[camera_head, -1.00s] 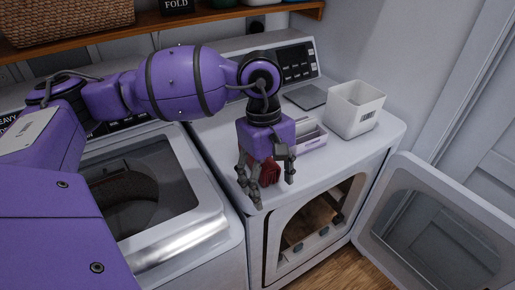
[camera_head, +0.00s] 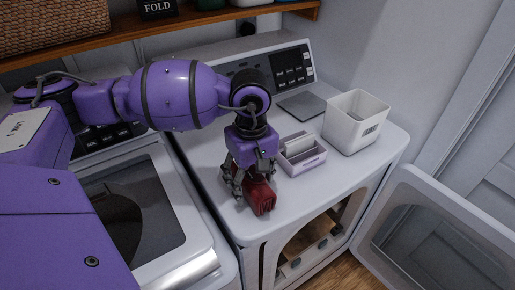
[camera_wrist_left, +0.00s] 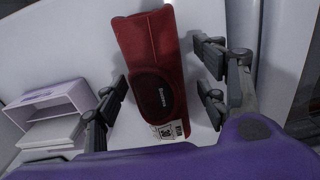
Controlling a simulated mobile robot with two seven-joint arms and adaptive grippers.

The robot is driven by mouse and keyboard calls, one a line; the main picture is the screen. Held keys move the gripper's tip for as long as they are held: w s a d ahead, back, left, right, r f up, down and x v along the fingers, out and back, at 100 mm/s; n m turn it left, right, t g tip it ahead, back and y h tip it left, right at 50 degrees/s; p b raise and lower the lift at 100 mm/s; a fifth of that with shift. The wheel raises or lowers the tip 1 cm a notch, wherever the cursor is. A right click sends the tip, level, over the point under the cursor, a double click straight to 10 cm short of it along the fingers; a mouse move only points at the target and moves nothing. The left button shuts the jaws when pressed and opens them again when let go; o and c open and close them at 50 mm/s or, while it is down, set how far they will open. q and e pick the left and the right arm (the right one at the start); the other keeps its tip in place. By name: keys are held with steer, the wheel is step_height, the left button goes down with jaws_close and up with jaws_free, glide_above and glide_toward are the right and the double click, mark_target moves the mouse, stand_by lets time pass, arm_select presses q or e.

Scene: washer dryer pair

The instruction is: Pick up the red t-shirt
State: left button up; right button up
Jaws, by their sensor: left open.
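The red t-shirt (camera_head: 258,194) is a folded dark red bundle on the dryer top, near its front edge. In the left wrist view the red t-shirt (camera_wrist_left: 152,60) shows a dark oval patch and a white tag at its near end. My left gripper (camera_head: 248,182) is open and points down over the t-shirt, partly hiding it. In the left wrist view the fingers of my left gripper (camera_wrist_left: 163,92) stand on both sides of the t-shirt, with gaps between. My right gripper is not in view.
A small lilac box (camera_head: 302,154) stands right beside the gripper, and a white bin (camera_head: 355,122) stands behind it. The dryer door (camera_head: 430,235) hangs open at the right. The washer (camera_head: 150,215) is at the left. A shelf with a wicker basket (camera_head: 50,25) is above.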

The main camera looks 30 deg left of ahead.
arm_select(q)
steer(key=shift+f, duration=0.95)
steer(key=shift+c, duration=0.3)
steer(key=shift+w, duration=0.1)
steer(key=c, duration=1.3)
steer(key=shift+r, duration=0.1)
